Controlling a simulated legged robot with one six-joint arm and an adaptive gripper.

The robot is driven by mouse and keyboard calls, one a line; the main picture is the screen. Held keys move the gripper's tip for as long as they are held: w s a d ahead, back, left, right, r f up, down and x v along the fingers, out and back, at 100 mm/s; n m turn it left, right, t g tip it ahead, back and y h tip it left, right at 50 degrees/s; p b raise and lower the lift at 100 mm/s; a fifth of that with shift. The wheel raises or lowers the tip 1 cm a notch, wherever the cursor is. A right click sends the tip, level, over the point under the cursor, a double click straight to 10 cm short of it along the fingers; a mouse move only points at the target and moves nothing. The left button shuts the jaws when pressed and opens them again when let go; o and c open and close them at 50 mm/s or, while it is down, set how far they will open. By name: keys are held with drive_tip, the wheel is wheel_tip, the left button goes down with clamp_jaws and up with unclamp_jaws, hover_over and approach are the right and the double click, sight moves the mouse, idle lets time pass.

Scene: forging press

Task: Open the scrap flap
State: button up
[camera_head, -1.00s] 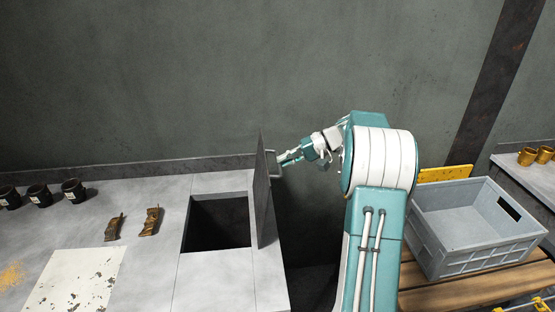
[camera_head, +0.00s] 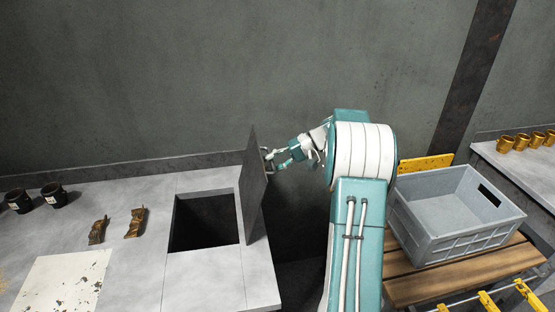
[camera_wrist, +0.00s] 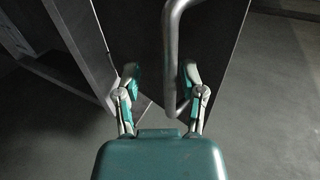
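The scrap flap (camera_head: 253,190) is a dark grey plate standing roughly upright at the right edge of a square dark opening (camera_head: 190,222) in the grey bench. The opening is uncovered. A bar handle (camera_head: 268,160) is on the flap's right face; it also shows as a bent metal bar in the wrist view (camera_wrist: 170,60). My gripper (camera_head: 277,161) is at this handle, on the right side of the flap. In the wrist view my gripper (camera_wrist: 160,75) has its two fingers apart, with the bar between them. The bar looks nearer the right finger; contact cannot be told.
On the bench (camera_head: 205,280) lie two brown metal pieces (camera_head: 135,222), two black cups (camera_head: 54,195) and a pale worn sheet (camera_head: 65,280). A grey crate (camera_head: 455,245) stands on wooden slats at right. Gold cups (camera_head: 506,144) stand on a far-right table. A wall is behind.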

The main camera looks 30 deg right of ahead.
drive_tip(key=shift+r, duration=0.2)
drive_tip(key=v, duration=1.2)
drive_tip(key=shift+w+d+f, duration=0.1)
drive_tip(key=shift+f, duration=0.1)
drive_tip(key=s+a+r+n+g+h, duration=0.1)
drive_tip(key=s+a+r+h, duration=0.2)
drive_tip(key=a, duration=0.8)
drive_tip(key=s+a+r+g+h, duration=0.2)
drive_tip(key=a+r+h, duration=0.1)
drive_tip(key=a, duration=0.8)
drive_tip(key=s+a+f+n+t+h, duration=0.1)
drive_tip(key=s+a+f+t+h, duration=0.1)
drive_tip(key=s+a, duration=0.3)
drive_tip(key=s+a+f+n+t+h, duration=0.1)
drive_tip(key=s+a, duration=0.4)
drive_tip(key=s, duration=0.8)
drive_tip(key=f+n+h, duration=0.1)
drive_tip(key=f+h, duration=0.1)
drive_tip(key=shift+s+a+n+t+h, duration=0.3)
drive_tip(key=shift+s+t, duration=0.1)
